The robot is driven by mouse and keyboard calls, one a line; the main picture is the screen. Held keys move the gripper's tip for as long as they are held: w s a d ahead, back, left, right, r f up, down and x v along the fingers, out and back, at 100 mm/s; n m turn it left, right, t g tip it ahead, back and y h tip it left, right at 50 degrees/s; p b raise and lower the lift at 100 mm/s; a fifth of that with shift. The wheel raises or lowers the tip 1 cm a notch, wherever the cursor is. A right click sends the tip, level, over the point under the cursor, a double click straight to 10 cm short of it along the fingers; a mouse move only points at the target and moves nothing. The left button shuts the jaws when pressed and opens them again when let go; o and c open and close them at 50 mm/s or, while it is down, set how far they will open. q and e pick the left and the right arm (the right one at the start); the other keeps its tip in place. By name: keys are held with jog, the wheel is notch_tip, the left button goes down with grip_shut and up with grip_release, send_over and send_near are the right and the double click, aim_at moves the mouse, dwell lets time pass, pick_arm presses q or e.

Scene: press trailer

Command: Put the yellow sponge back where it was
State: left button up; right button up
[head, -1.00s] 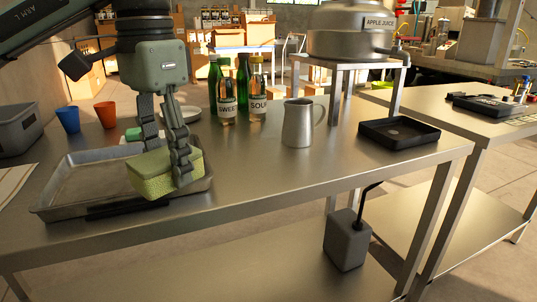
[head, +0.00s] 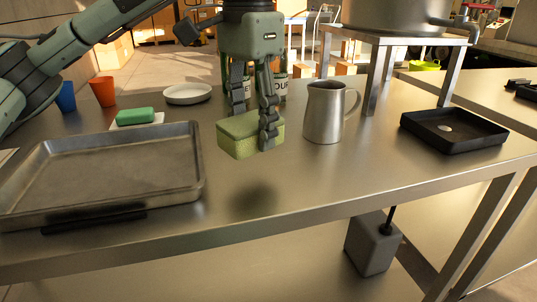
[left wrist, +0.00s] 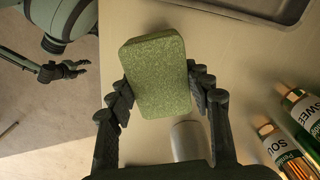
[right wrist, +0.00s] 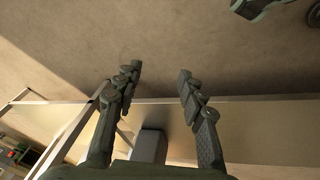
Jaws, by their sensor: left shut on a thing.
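The yellow sponge (head: 238,136), a yellow-green block here, is held by my left gripper (head: 254,125) above the bare table between the tray and the metal jug. Its shadow lies on the table below it. In the left wrist view the sponge (left wrist: 158,75) sits between both fingers, which touch its long sides. My right gripper (right wrist: 158,85) is open and empty in the right wrist view, low beside the table's edge, with floor beyond.
A metal tray (head: 190,190) lies left, a green sponge (head: 135,116) on a white pad behind it. A white plate (head: 188,93), cups and bottles stand at the back. The metal jug (head: 324,115) and black tray (head: 452,146) are right. The front middle is clear.

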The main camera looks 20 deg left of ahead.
aim_at(268, 170)
pick_arm(q)
jog(key=shift+w+d+f, duration=0.8)
jog(key=shift+w+d, duration=0.15)
notch_tip(268, 170, down, 4)
jog(key=shift+r+p, duration=0.1)
jog(key=shift+p, duration=0.25)
jog(key=shift+f, duration=0.2)
pick_arm(e)
jog(key=shift+f, duration=0.75)
pick_arm(q)
jog(key=o, duration=0.9)
jog(key=shift+o, duration=0.6)
pick_arm(e)
jog(key=shift+w+a+r, duration=0.15)
jog(key=shift+w+r, duration=0.05)
jog(key=shift+r, duration=0.45)
jog(key=shift+f, duration=0.1)
jog(key=shift+s, duration=0.15)
